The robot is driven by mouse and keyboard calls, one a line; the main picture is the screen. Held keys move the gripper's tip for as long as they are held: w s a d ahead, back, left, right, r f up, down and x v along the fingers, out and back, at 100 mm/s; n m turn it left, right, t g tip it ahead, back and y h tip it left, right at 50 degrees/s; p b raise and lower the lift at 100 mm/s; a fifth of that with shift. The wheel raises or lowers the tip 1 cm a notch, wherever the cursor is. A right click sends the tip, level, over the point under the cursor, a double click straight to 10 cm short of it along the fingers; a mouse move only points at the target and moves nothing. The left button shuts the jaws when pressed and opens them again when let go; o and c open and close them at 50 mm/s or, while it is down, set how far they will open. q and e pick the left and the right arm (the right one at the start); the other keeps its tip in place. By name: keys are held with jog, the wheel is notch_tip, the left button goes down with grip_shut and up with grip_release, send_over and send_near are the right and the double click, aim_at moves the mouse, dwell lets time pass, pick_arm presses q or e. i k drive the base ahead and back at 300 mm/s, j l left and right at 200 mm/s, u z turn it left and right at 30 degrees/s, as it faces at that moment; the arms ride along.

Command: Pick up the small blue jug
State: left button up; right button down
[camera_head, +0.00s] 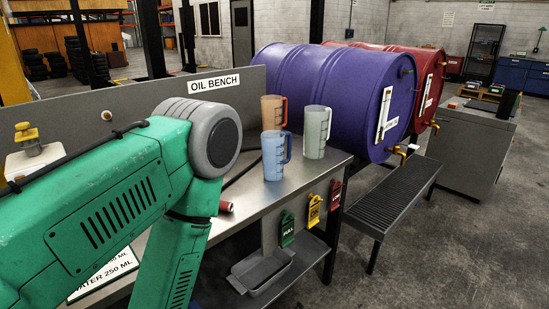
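A translucent blue jug (273,158) stands upright near the front edge of the metal bench (240,205), its handle to the right. It is the only blue jug I see. An orange jug (268,112) stands just behind it, its lower part partly hidden. A pale clear-green jug (314,133) stands to its right, a little apart. My green left arm fills the left of the view, left of the blue jug and apart from it in the picture. Neither gripper shows in the view.
A purple drum (330,85) and a red drum (425,80) lie behind the bench to the right. A red cylinder (226,206) lies on the bench beside my arm. Tags hang on the bench front above a grey tray (262,270). Open floor (440,260) is at right.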

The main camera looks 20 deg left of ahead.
aim_at(273, 141)
jog(key=i+u, duration=0.1)
jog(key=u, duration=1.7)
jog(key=l+u, duration=0.95)
jog(key=k+l+u, duration=0.1)
jog(key=l+u, duration=0.4)
jog(key=k+l+u, duration=0.2)
jog(key=l+u, duration=0.3)
jog(key=l, duration=0.1)
